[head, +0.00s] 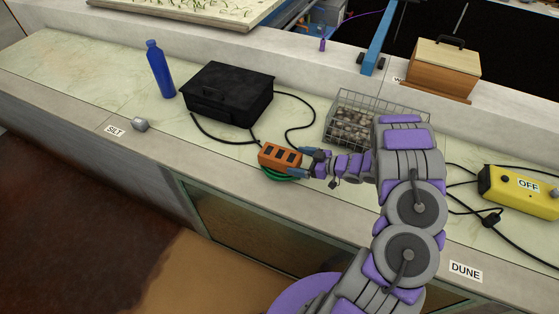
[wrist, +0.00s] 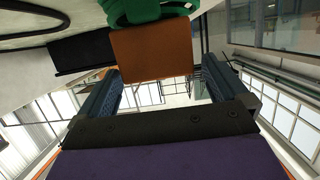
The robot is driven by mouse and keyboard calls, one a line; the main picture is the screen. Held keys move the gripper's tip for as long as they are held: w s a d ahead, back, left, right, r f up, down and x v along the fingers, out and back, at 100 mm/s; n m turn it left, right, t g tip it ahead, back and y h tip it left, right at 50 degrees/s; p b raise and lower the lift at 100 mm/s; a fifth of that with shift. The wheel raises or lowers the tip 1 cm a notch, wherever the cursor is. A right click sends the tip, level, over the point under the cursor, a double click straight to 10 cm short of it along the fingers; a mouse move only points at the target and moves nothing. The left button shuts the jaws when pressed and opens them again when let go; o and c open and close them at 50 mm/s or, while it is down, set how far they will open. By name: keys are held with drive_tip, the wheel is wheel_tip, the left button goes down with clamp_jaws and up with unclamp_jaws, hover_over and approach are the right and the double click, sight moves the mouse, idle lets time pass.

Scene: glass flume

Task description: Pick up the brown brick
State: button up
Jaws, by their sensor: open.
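The brown brick (head: 279,156), orange-brown with dark holes in its top, rests on a green coil (head: 283,174) on the pale counter. My gripper (head: 304,164) is open at the brick's right end. In the wrist view the brick (wrist: 152,52) shows as a plain brown face ahead of my open fingers (wrist: 160,78), between their tips in the picture, with gaps at both sides. The green coil (wrist: 142,9) shows at its top edge there. Whether the fingertips overlap the brick in depth is hard to tell.
A black case (head: 228,95) with cables stands behind the brick, and a wire basket of stones (head: 352,125) behind my arm. A blue bottle (head: 160,70) and small grey weight (head: 140,124) are left. A yellow box (head: 515,190) is right. The counter's front edge is close.

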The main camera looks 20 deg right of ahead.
sight(286, 158)
drive_tip(key=shift+w+a+f, duration=0.35)
drive_tip(key=shift+w, duration=0.25)
drive_tip(key=b+x, duration=0.1)
drive_tip(key=x, duration=0.2)
drive_tip(key=shift+w+a+f+b, duration=0.15)
drive_tip(key=shift+w+a+b, duration=0.05)
drive_tip(key=shift+a+b, duration=0.1)
drive_tip(key=shift+w+a, duration=0.3)
drive_tip(key=shift+a, duration=0.05)
drive_tip(key=shift+d, duration=0.1)
drive_tip(key=shift+d, duration=0.1)
drive_tip(key=shift+c, duration=1.3)
drive_tip(key=c, duration=1.5)
